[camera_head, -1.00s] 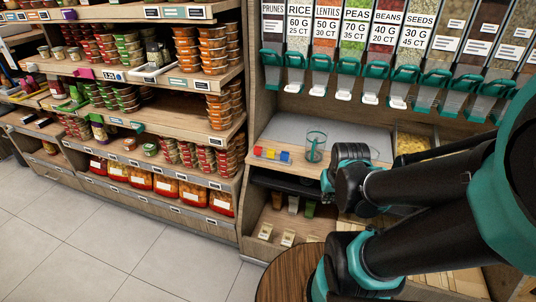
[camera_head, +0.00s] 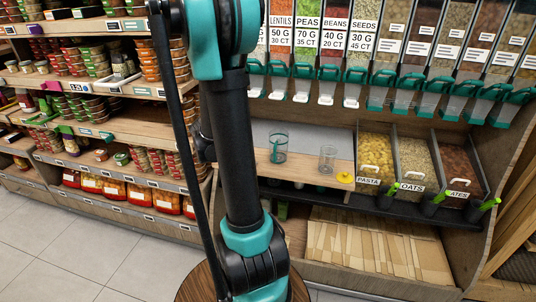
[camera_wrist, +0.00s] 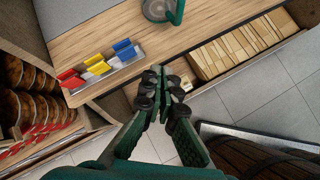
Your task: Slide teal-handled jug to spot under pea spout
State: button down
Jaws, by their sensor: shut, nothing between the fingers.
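The teal-handled jug (camera_head: 279,152) is clear and stands upright on the wooden counter (camera_head: 300,170) below the dispensers. The pea spout (camera_head: 301,96), under the PEAS label (camera_head: 308,40), hangs above and slightly right of the jug in the head view. In the wrist view the jug (camera_wrist: 158,10) is cut off by the top edge, its teal handle on the right. My gripper (camera_wrist: 162,82) is shut and empty, in front of the counter edge and apart from the jug. In the head view my arm mostly hides the gripper.
A second clear jug (camera_head: 327,157) stands to the right, near a yellow round item (camera_head: 345,177). Bins of pasta (camera_head: 375,155), oats and dates are farther right. A tray of red, yellow and blue pieces (camera_wrist: 104,66) sits on the counter's left. Counter between the jugs is clear.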

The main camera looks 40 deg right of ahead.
jog(key=d+f, duration=0.2)
jog(key=d, duration=0.1)
jog(key=w+d+f+n, duration=0.1)
jog(key=d+f, duration=0.1)
jog(key=d, duration=0.1)
jog(key=w+d+f+n, duration=0.1)
jog(key=d+f, duration=0.1)
jog(key=d, duration=0.1)
jog(key=shift+w+d+f+g+h, duration=0.2)
jog(key=shift+d+f+g+h, duration=0.1)
jog(key=shift+d+h, duration=0.1)
jog(key=d, duration=0.3)
jog(key=shift+w+d+f, duration=0.1)
jog(key=shift+w+f, duration=0.15)
jog(key=shift+f, duration=0.05)
jog(key=shift+w+d, duration=0.15)
jog(key=shift+d, duration=0.4)
jog(key=w+d, duration=0.1)
jog(key=d, duration=0.4)
jog(key=w+d, duration=0.1)
jog(key=d, duration=0.4)
jog(key=w+d, duration=0.1)
jog(key=d, duration=0.4)
jog(key=shift+d, duration=0.4)
jog(key=shift+a, duration=0.1)
